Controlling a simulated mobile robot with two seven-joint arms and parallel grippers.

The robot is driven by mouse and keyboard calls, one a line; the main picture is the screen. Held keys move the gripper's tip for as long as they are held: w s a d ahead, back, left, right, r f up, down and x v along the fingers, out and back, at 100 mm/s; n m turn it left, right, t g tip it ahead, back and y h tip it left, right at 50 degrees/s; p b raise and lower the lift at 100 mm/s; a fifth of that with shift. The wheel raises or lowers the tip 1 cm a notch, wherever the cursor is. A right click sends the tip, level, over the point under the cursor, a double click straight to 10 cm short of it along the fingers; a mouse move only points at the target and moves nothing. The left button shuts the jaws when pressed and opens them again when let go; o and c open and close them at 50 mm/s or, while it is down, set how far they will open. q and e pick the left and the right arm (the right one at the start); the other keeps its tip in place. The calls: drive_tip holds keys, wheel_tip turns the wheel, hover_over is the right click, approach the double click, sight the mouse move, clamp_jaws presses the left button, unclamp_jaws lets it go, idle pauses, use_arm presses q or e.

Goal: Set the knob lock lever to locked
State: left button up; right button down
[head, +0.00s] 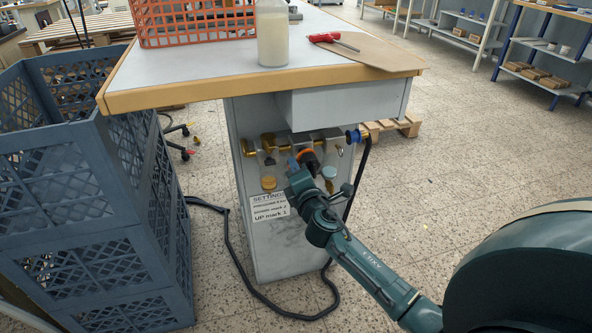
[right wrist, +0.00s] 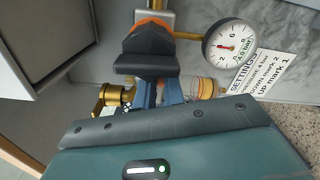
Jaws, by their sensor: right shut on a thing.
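The air unit with brass fittings (head: 267,142) is mounted on the grey cabinet under the bench top. My right gripper (head: 303,160) reaches it from below and is shut on an orange part at the regulator knob (head: 308,154). In the right wrist view, the orange part (right wrist: 153,22) shows behind my dark fingers (right wrist: 148,57). They hide much of it, so I cannot tell lever from knob or its set position. A round pressure gauge (right wrist: 229,43) sits close to the fingers. My left gripper is not in view.
A printed settings label (head: 270,207) is below the fittings. A blue crate stack (head: 120,240) stands at the left. A black hose (head: 238,262) lies on the floor around the cabinet. The bench edge (head: 260,91) overhangs the fittings; floor at the right is open.

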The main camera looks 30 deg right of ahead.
idle(0.3)
drive_tip(key=c, duration=1.5)
unclamp_jaws()
drive_tip(key=v, duration=1.3)
drive_tip(key=shift+s, duration=0.15)
